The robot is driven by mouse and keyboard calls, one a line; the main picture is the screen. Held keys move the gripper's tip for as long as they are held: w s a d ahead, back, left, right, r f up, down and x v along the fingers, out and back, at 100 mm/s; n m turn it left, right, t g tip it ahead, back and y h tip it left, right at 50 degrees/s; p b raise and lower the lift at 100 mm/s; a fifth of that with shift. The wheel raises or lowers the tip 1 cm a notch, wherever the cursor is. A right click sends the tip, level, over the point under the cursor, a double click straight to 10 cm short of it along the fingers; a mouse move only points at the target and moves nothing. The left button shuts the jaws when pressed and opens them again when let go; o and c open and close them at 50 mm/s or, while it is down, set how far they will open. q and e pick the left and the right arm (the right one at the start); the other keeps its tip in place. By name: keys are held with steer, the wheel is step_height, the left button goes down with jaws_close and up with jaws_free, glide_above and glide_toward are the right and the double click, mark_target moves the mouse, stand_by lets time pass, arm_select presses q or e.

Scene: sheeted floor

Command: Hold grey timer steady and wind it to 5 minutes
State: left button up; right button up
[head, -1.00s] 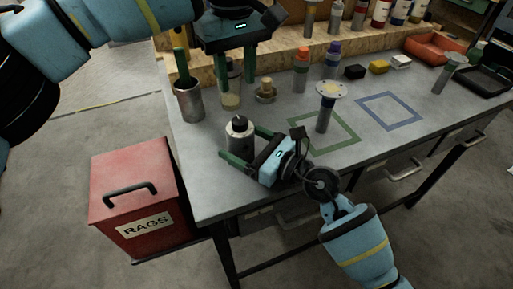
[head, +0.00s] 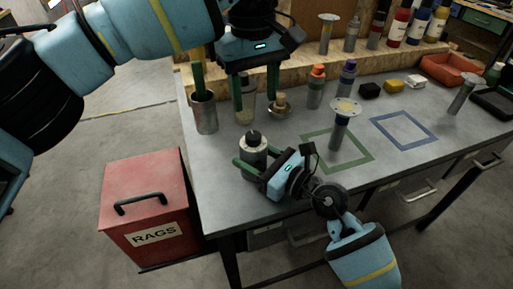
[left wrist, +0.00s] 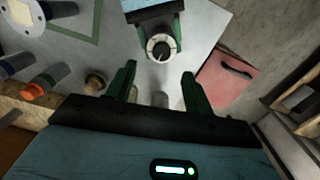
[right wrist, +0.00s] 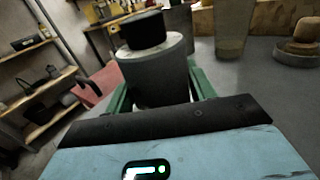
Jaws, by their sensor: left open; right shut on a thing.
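The grey timer (head: 253,165) is an upright grey cylinder with a black knob on top, near the table's front left corner. My right gripper (head: 250,168) is shut around its body from the right, and the right wrist view shows the timer (right wrist: 158,75) between the fingers. My left gripper (head: 256,105) is open with fingers pointing down, behind the timer and apart from it. In the left wrist view the timer's pale top face and dark knob (left wrist: 161,50) show beyond the open left fingers (left wrist: 158,88). The dial marks are too small to read.
A clear jar (head: 244,115) and a brass-topped piece (head: 280,107) stand close to my left fingers. A metal cup (head: 204,113) stands to the left. A flanged post (head: 340,125) stands right of the timer. A red rags box (head: 145,205) is on the floor.

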mark_target(262, 141)
arm_select(q)
steer(key=s+d+f+n+g+h, duration=0.2)
steer(key=s+d+f+g+h, duration=0.15)
steer(key=f+h, duration=0.2)
steer(key=a+n+h, duration=0.1)
steer(key=h, duration=0.1)
steer(key=a+f+n+h, duration=0.1)
steer(key=a+n+h, duration=0.1)
steer(key=h, duration=0.1)
steer(key=w+a+f+n+h, duration=0.1)
steer(key=n+h, duration=0.1)
steer(key=h, duration=0.1)
steer(key=shift+a+f+t, duration=0.1)
steer(key=shift+a+t, duration=0.05)
steer(key=shift+t, duration=0.2)
steer(key=w+a+f+n+t+h, duration=0.25)
steer(key=a+n+t+h, duration=0.2)
steer(key=a+n, duration=0.4)
steer(key=shift+m+t+y, duration=0.3)
steer(key=shift+m+t, duration=0.05)
steer(key=shift+m, duration=0.3)
steer(key=d, duration=1.1)
steer(key=shift+w+f, duration=0.2)
steer(key=shift+f, duration=0.2)
steer(key=shift+a, duration=0.1)
steer(key=c, duration=1)
